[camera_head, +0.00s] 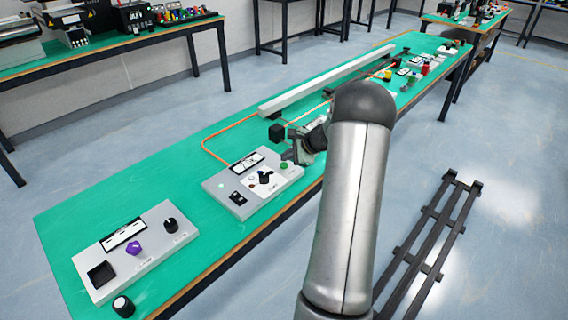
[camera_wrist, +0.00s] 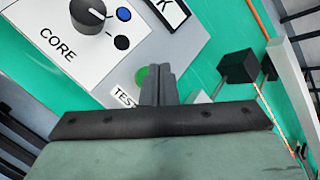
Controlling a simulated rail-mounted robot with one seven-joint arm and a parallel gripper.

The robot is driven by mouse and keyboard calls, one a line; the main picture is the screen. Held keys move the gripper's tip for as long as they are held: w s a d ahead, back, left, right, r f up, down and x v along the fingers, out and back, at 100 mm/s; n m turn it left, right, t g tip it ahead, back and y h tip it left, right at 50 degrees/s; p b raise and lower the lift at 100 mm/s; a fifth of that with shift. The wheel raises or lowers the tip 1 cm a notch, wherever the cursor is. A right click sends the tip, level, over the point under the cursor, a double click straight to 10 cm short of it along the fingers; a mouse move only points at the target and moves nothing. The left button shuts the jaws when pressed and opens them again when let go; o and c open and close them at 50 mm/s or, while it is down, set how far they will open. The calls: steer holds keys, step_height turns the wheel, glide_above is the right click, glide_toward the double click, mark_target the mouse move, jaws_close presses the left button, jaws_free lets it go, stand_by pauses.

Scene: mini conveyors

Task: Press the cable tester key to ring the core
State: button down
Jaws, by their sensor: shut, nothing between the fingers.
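The cable tester (camera_head: 225,200) is a light grey box on the green table, with a display, a black knob and a green key. In the wrist view the round green key (camera_wrist: 140,78) sits beside the partly covered "TEST" label. My gripper (camera_wrist: 157,68) is shut and empty, its fingertips over the right part of the key. I cannot tell whether they touch it. The black knob (camera_wrist: 88,14) above the word "CORE" is at upper left. In the head view the green key (camera_head: 283,164) shows just below my gripper (camera_head: 288,157).
A black block (camera_wrist: 238,66) with an orange cable stands right of the tester. A long white rail (camera_head: 325,80) runs behind.

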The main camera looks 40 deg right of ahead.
mark_target(287, 165)
steer(key=shift+r+p, duration=1.5)
steer(key=shift+r, duration=1.05)
